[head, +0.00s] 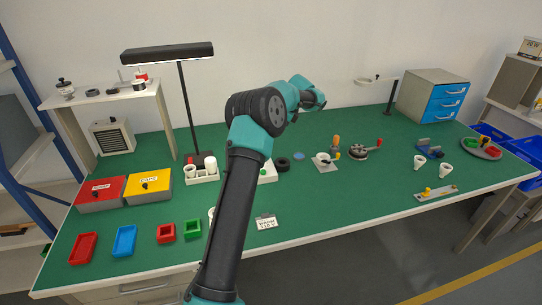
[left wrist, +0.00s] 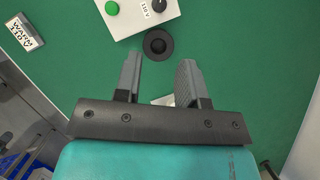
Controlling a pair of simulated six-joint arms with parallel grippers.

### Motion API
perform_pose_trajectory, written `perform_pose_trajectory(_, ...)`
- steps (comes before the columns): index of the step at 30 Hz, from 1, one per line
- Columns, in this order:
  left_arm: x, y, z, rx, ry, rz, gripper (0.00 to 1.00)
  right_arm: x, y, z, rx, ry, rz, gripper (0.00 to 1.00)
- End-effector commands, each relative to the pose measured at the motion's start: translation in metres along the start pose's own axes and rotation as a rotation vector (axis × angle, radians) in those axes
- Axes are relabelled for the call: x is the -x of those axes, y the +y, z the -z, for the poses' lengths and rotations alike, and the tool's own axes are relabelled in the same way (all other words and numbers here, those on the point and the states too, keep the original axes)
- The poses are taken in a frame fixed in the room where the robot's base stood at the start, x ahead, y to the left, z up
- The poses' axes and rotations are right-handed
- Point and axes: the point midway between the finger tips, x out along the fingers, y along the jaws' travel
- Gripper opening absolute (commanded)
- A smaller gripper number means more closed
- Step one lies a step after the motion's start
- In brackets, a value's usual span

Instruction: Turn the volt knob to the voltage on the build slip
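The white control box (head: 270,173) stands mid-table, partly hidden behind my left arm in the head view. In the left wrist view the box (left wrist: 137,14) shows at the top with a green button (left wrist: 112,8) and the black volt knob (left wrist: 159,4), cut by the frame edge. A small label beside the knob seems to read 110 V. The build slip (head: 266,223) lies in front of the box and seems to read WARM 110 V; it also shows in the left wrist view (left wrist: 25,32). My left gripper (left wrist: 158,64) is open and empty, apart from the knob. My right gripper is out of view.
A black round socket or ring (head: 283,164) lies right of the box. A tall lamp (head: 183,110), red box (head: 101,194) and yellow box (head: 148,185) stand left.

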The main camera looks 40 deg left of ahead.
Motion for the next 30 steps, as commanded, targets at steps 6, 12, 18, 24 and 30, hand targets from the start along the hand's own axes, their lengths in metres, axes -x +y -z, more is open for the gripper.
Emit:
perform_pose_trajectory(6, -0.005, 0.000, 0.000, 0.001, 0.001, 0.000, 0.37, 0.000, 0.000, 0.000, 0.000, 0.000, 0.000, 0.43)
perform_pose_trajectory(12, -0.025, 0.000, 0.000, 0.002, 0.000, -0.002, 0.37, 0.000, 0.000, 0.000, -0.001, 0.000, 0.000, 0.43)
perform_pose_trajectory(18, -0.059, 0.001, 0.000, 0.001, 0.001, -0.004, 0.37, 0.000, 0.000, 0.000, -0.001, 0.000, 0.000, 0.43)
perform_pose_trajectory(24, -0.092, 0.001, 0.000, 0.002, 0.001, -0.003, 0.37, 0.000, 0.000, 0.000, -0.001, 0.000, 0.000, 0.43)
perform_pose_trajectory(30, -0.126, 0.001, 0.000, 0.003, 0.002, -0.002, 0.37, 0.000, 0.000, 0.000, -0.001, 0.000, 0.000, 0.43)
